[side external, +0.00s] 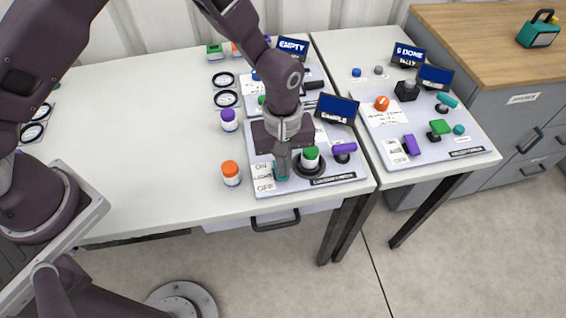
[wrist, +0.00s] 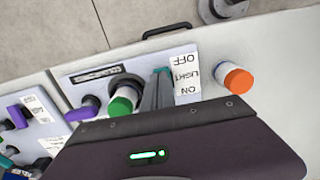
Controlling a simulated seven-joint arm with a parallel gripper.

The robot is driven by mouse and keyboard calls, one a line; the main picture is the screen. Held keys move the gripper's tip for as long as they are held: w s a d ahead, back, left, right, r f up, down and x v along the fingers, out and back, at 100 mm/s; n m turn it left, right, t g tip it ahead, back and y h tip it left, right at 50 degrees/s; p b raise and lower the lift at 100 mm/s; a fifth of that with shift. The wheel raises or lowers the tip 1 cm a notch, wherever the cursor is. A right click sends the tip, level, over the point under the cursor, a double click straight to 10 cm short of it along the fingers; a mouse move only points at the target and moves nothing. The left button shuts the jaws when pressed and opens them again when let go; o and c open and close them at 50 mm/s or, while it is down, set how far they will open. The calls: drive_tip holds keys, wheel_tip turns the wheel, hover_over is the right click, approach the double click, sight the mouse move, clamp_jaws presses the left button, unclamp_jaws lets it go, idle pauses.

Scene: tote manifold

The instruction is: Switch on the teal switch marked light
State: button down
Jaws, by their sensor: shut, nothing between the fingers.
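The teal switch (side external: 281,175) is on the near grey panel, beside a white label (side external: 263,177) that reads ON, LIGHT and OFF. The switch is largely hidden by my fingers. In the wrist view a bit of teal (wrist: 163,71) shows at the fingertips, near the OFF end of the label (wrist: 187,75). My gripper (side external: 281,172) is shut and empty, pointing down at the switch. Its fingers (wrist: 157,88) look close to or touching the teal lever; I cannot tell which.
A green-capped vial (side external: 310,157) stands in a black round holder right beside my fingers. A purple handle (side external: 344,148) and the sample display (side external: 340,109) are further right. An orange-capped vial (side external: 231,173) and a purple-capped vial (side external: 229,119) stand left of the panel. The table's left is mostly clear.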

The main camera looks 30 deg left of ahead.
drive_tip(key=shift+f, duration=0.25)
drive_tip(key=shift+w+a+r, duration=0.25)
drive_tip(key=shift+w+a, duration=0.3)
drive_tip(key=shift+a, duration=0.05)
wheel_tip(320, 180, up, 14)
drive_tip(key=shift+w, duration=0.15)
idle(0.3)
drive_tip(key=shift+a, duration=0.15)
